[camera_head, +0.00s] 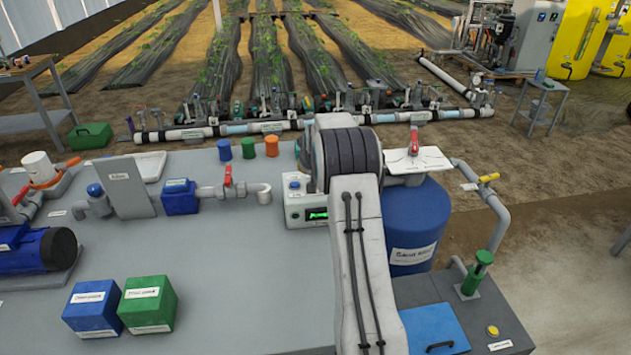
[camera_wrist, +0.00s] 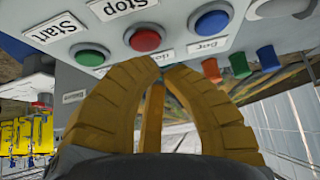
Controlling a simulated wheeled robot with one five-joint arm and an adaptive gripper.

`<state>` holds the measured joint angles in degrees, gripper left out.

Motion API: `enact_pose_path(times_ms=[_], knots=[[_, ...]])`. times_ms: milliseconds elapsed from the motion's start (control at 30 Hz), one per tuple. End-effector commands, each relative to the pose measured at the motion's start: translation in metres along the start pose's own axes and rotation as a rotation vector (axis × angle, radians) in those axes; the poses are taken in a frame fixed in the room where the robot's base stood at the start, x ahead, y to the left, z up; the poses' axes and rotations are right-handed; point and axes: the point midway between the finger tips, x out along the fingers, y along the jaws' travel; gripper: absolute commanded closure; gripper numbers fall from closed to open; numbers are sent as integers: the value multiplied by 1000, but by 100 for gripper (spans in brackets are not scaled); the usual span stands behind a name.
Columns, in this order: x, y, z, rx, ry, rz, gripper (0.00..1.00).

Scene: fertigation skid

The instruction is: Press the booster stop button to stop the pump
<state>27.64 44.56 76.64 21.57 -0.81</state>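In the wrist view, a red button (camera_wrist: 145,38) sits on a pale panel (camera_wrist: 172,15) beside a label reading "Stop". A green button (camera_wrist: 90,55) lies to its left with a "Start" label (camera_wrist: 55,28), and a blue button (camera_wrist: 211,21) lies to its right. My gripper (camera_wrist: 168,70) has yellow-brown fingers with tips drawn together, with nothing seen between them. The tips are just below the red button in the picture; I cannot tell whether they touch the panel. In the head view my arm hides the gripper and the red button; a box with a green display (camera_head: 304,208) shows beside the arm.
Blue, green and orange caps (camera_head: 248,147) stand at the bench's back edge. A red-handled valve (camera_head: 228,180) is left of the box, and a blue tank (camera_head: 413,222) stands right of my arm. Blue and green cubes (camera_head: 148,304) sit at the front left.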

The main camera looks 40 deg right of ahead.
Motion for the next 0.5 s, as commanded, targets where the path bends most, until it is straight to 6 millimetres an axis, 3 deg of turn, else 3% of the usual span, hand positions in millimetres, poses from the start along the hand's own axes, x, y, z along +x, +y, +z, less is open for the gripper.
enact_pose_path(times_ms=[500], knots=[[-7, 0, -6, 0, 1, 0, 100]])
